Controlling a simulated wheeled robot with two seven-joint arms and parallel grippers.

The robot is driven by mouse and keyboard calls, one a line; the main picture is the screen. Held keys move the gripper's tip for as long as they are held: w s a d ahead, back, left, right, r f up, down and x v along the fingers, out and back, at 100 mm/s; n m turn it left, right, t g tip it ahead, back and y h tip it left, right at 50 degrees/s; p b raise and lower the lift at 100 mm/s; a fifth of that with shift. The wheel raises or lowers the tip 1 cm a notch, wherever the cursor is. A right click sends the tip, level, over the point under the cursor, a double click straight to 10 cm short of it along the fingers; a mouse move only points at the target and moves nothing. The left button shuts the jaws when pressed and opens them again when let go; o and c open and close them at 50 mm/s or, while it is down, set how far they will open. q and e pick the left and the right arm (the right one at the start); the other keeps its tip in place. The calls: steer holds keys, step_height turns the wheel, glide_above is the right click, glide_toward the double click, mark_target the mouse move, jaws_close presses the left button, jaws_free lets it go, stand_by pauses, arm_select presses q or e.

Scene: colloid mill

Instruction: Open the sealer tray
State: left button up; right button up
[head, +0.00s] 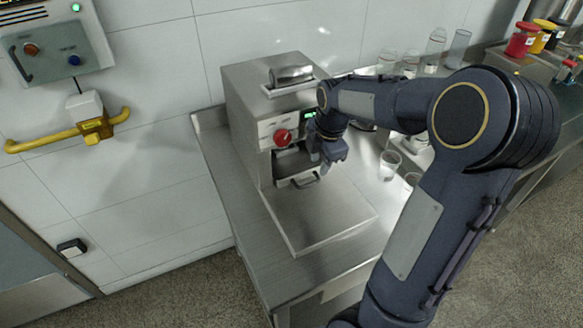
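The sealer (245,105) is a boxy steel machine on the steel bench, with a red knob (283,136) and a small green display on its front. An opening sits below the knob. The sealer tray (296,181) shows low in this opening, with a thin bar handle (307,182) on its front. My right gripper (325,168) hangs in front of the machine's right side, just above and right of the handle. Its fingers are small and dark, so I cannot tell whether they are open or touch the handle. The right part of the sealer front is hidden by my arm. My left gripper is out of view.
A flat steel plate (315,220) lies in front of the sealer and looks clear. Clear cups (390,165) stand right of it, and glass vessels (434,50) stand behind. Red and yellow containers (521,40) are at the far right. A yellow wall rail (40,142) is at left.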

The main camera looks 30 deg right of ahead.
mark_target(314, 181)
steer(key=shift+n, duration=0.3)
steer(key=f, duration=0.2)
steer(key=w+f, duration=0.1)
steer(key=f, duration=0.2)
steer(key=w+f, duration=0.1)
steer(key=f, duration=0.2)
steer(key=shift+d, duration=0.15)
steer(key=shift+r, duration=0.1)
jaws_close()
